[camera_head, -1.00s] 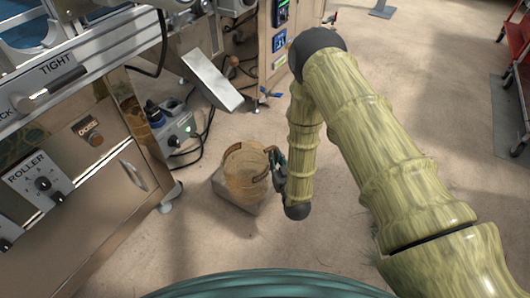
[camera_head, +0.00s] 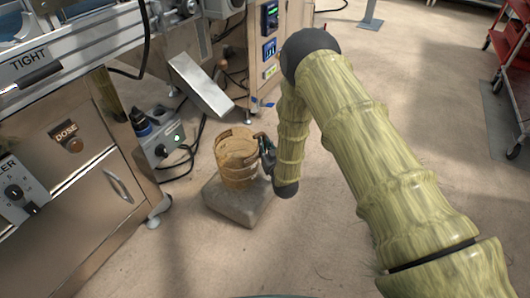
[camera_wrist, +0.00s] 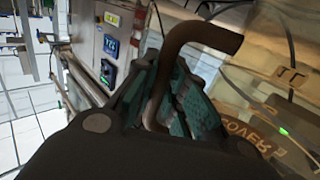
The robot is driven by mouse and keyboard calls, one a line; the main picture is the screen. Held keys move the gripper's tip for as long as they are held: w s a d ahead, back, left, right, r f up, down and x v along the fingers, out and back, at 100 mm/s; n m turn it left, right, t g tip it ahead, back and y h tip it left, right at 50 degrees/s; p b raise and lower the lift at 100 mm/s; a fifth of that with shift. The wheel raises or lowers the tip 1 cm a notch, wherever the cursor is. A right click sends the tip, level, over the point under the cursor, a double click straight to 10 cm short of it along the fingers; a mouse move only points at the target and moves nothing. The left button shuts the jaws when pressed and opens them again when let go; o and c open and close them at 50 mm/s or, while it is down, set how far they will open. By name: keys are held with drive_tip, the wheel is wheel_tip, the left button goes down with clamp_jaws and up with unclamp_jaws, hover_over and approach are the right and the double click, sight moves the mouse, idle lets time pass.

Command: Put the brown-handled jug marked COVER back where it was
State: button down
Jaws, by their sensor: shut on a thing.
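The jug (camera_head: 236,160) is a see-through amber vessel, upright, in the middle of the head view. My gripper (camera_head: 267,156) is at its right side, shut on its handle. In the wrist view the brown handle (camera_wrist: 205,36) rises between the teal fingers of my gripper (camera_wrist: 165,95). The jug's wall with the COVER lettering (camera_wrist: 245,134) shows at the right there, turned over. The jug shows over a grey block (camera_head: 228,211) on the floor; I cannot tell whether its base touches the block.
A steel machine with a DOSE knob (camera_head: 74,145) stands at the left. A grey box with a green light (camera_head: 165,142) and cables lie behind the block. A tilted metal plate (camera_head: 202,86) is above them. A red cart (camera_head: 508,45) is far right. Open floor lies right of my arm.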

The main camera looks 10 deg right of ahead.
wheel_tip(320, 180, down, 3)
drive_tip(key=shift+r+b, duration=0.1)
drive_tip(key=shift+b, duration=0.6)
drive_tip(key=c, duration=1.5)
unclamp_jaws()
drive_tip(key=shift+o, duration=0.2)
drive_tip(key=shift+s+r, duration=0.1)
drive_tip(key=shift+s, duration=0.05)
drive_tip(key=p+v, duration=0.6)
drive_tip(key=v, duration=0.5)
drive_tip(key=shift+s, duration=0.35)
